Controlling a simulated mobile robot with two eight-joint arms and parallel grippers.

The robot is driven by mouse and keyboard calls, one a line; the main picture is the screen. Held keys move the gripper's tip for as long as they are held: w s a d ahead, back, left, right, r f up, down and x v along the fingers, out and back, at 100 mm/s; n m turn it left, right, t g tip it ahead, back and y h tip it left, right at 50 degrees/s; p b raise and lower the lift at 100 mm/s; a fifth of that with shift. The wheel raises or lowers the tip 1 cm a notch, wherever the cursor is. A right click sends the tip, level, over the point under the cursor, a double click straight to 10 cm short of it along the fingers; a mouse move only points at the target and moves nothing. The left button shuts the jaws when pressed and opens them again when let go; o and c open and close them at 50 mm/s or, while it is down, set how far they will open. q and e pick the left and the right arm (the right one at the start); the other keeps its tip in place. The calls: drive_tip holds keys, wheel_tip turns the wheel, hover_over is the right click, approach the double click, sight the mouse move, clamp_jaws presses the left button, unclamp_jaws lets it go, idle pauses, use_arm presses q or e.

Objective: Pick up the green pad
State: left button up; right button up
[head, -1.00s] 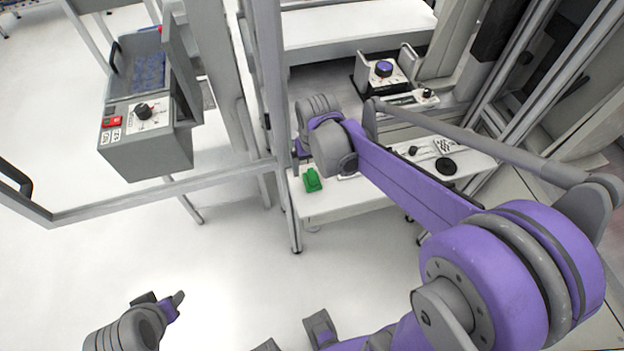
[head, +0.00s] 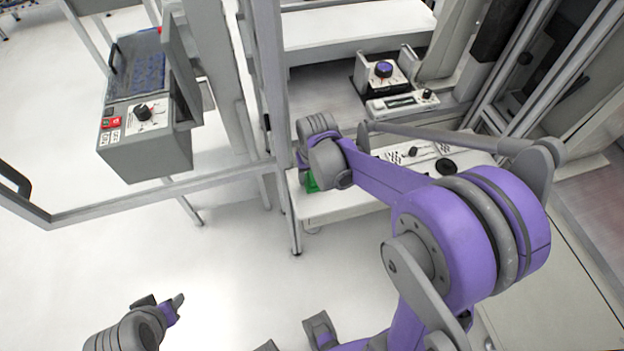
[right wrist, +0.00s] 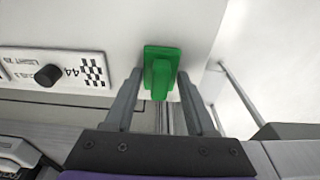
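The green pad (head: 312,184) lies at the left end of a white bench, mostly hidden behind my right gripper in the head view. In the right wrist view the green pad (right wrist: 161,75) shows a flat base with a raised upright block, near the edge of the white surface. My right gripper (right wrist: 160,76) is open, with one finger on each side of the pad in that view. Whether the fingers touch it I cannot tell. My left gripper (head: 163,302) is low at the left over the floor, away from the pad, and its opening is unclear.
The white bench (head: 340,205) also carries a panel with a black knob (right wrist: 48,75). A metal frame post (head: 275,130) stands close left of my right gripper. A grey control box (head: 145,150) hangs at the left. Floor in front is clear.

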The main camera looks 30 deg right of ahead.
clamp_jaws()
drive_tip(key=shift+r, duration=0.1)
drive_tip(key=shift+r, duration=0.25)
wheel_tip(320, 180, up, 3)
drive_tip(key=shift+r, duration=0.1)
drive_tip(key=s+a, duration=0.4)
drive_tip(key=s, duration=1.3)
drive_tip(key=shift+s+a+f, duration=0.15)
drive_tip(key=shift+s+f, duration=0.05)
drive_tip(key=shift+s, duration=0.05)
drive_tip(key=shift+c, duration=0.4)
unclamp_jaws()
drive_tip(key=c, duration=0.5)
drive_tip(key=shift+w, duration=0.1)
